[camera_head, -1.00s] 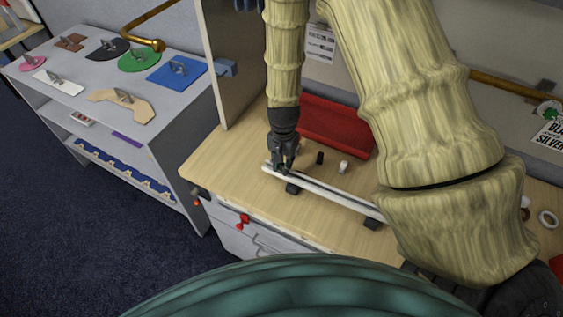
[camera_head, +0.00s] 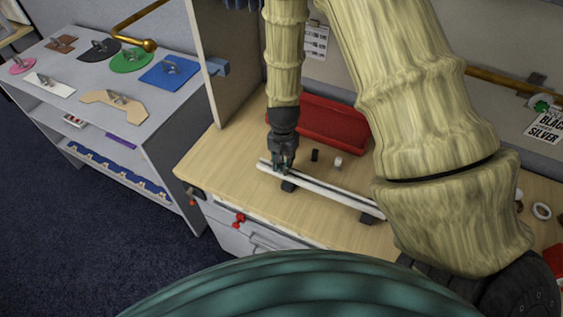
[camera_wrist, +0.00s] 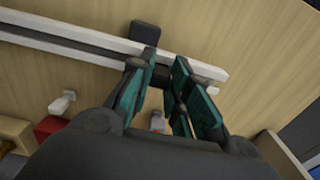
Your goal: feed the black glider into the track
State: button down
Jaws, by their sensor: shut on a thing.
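The track (camera_head: 322,190) is a pair of pale parallel rails with a dark slot, raised on dark supports. In the wrist view the track (camera_wrist: 75,42) runs from upper left to an end at right. My gripper (camera_head: 281,171) is at the track's left end in the head view. In the wrist view its teal-padded fingers (camera_wrist: 165,66) are shut on a small dark piece (camera_wrist: 160,77), which appears to be the black glider. Fingers hide most of it, and I cannot tell whether it sits inside the slot.
A small black piece (camera_head: 315,155) and a white piece (camera_head: 338,163) stand behind the track. A red tray (camera_head: 325,118) lies farther back. The wooden tabletop (camera_head: 222,160) is clear left of the track. A grey shelf unit (camera_head: 165,125) stands at left.

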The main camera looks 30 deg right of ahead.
jog(key=shift+s+d, duration=0.55)
jog(key=shift+s, duration=0.1)
jog(key=c, duration=1.3)
grip_release()
jog(key=shift+o, duration=0.2)
notch_tip(320, 180, up, 12)
jog(key=shift+s+f, duration=0.1)
jog(key=shift+s, duration=0.05)
